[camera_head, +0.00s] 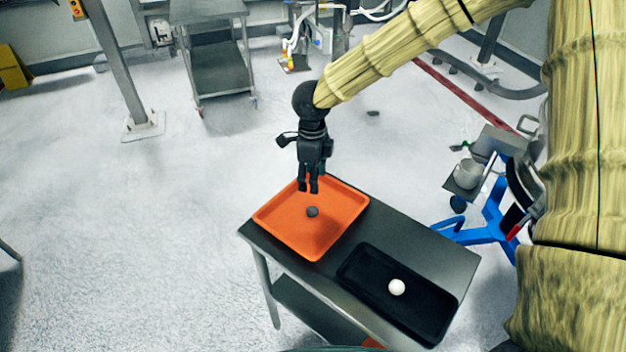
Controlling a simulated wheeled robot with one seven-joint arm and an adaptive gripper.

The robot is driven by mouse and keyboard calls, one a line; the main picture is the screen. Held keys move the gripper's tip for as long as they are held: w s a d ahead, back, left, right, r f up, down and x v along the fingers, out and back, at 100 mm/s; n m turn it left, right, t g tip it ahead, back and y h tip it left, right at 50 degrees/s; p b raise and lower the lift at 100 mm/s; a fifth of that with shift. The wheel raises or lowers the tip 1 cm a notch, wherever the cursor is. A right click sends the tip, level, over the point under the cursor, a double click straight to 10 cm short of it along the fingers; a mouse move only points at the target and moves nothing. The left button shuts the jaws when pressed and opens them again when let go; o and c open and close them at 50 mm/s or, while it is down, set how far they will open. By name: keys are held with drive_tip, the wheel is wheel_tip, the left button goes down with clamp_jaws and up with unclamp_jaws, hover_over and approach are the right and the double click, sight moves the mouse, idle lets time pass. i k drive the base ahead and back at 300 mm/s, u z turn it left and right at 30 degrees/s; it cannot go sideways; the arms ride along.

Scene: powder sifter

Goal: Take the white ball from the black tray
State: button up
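A white ball (397,287) lies in the black tray (428,318), near its middle. The black tray rests on the right part of a dark table (440,250). My gripper (309,190) is above the orange tray, to the upper left of the black tray and apart from the ball. Its fingers point down. They look close together, with a narrow gap, and no object shows between them.
An orange tray (285,232) on the left part of the table holds a small dark grey round thing (312,211) below my gripper. A metal cart (218,65) stands at the back. A blue-legged stand (490,225) is right of the table. Open floor lies left.

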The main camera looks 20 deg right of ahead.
sight(396, 287)
drive_tip(key=z, duration=1.35)
